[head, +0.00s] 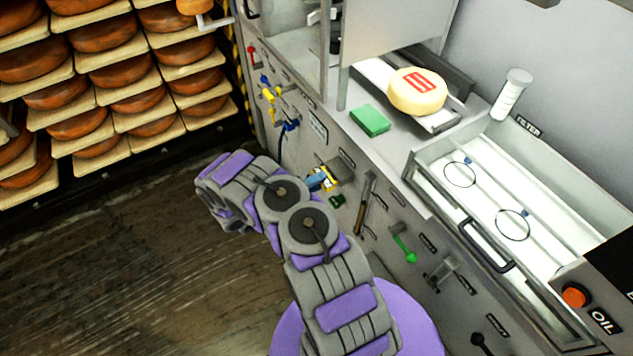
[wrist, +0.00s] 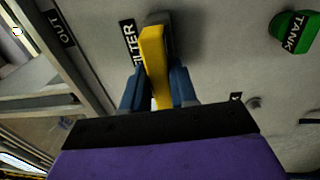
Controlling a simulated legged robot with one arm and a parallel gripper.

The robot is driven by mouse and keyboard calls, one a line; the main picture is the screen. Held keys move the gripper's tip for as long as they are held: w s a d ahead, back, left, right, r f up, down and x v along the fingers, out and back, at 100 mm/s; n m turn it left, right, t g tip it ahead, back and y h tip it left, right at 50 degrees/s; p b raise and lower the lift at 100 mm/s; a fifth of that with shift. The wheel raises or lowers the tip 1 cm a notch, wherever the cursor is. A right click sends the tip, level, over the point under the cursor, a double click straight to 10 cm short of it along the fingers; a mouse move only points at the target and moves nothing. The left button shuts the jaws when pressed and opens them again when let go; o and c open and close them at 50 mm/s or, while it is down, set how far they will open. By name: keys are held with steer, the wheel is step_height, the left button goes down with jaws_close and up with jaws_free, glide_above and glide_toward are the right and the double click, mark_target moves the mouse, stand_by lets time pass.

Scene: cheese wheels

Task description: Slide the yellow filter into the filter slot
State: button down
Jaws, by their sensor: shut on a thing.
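The yellow filter (wrist: 153,58) stands between the two blue fingers of my gripper (wrist: 157,88) in the wrist view. My gripper is shut on it. The filter's far end meets a shadowed spot on the grey panel, next to a black label reading "ILTER", partly covered. I cannot tell how deep it sits, and the slot opening is hidden behind it. In the head view, my gripper (head: 322,180) is at the front panel of the machine, with a bit of yellow showing.
A green part labelled TANK (wrist: 292,30) sits right of the filter. A green valve handle (head: 404,247) and other levers stick out of the panel. Above are a green block (head: 370,120), a cheese wheel (head: 418,91) and a glass-lidded tray (head: 463,222). Cheese shelves stand left; the floor is clear.

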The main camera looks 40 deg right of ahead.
steer(key=shift+x, duration=0.75)
steer(key=c, duration=0.8)
jaws_free()
steer(key=p+v, duration=0.4)
steer(key=v, duration=0.4)
steer(key=shift+w+a+r+y, duration=0.2)
steer(key=shift+a+y, duration=0.1)
steer(key=shift+y, duration=0.1)
stand_by(0.3)
